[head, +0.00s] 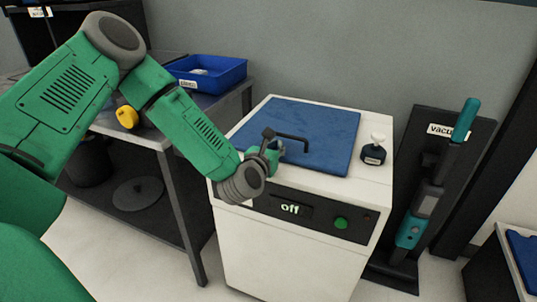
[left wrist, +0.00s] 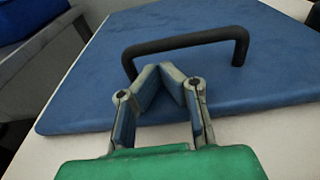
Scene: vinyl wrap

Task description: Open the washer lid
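The washer is a white box (head: 285,248) with a dark front panel reading "off". Its blue lid (head: 325,125) lies flat and closed on top, and fills much of the left wrist view (left wrist: 90,85). A dark bar handle (head: 292,136) stands up from the lid; it also shows in the left wrist view (left wrist: 190,41). My left gripper (head: 272,146) is at the lid's front left, close to the handle. In the left wrist view its fingertips (left wrist: 159,70) lean together just below the bar, with nothing seen between them. Whether they touch the handle is unclear. My right gripper is out of view.
A small dark labelled item with a white top (head: 373,151) stands on the washer's right edge. A grey table (head: 150,138) with a blue bin (head: 225,80) is at the left. A vacuum stand (head: 440,165) is close on the right. A green button (head: 341,223) is on the panel.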

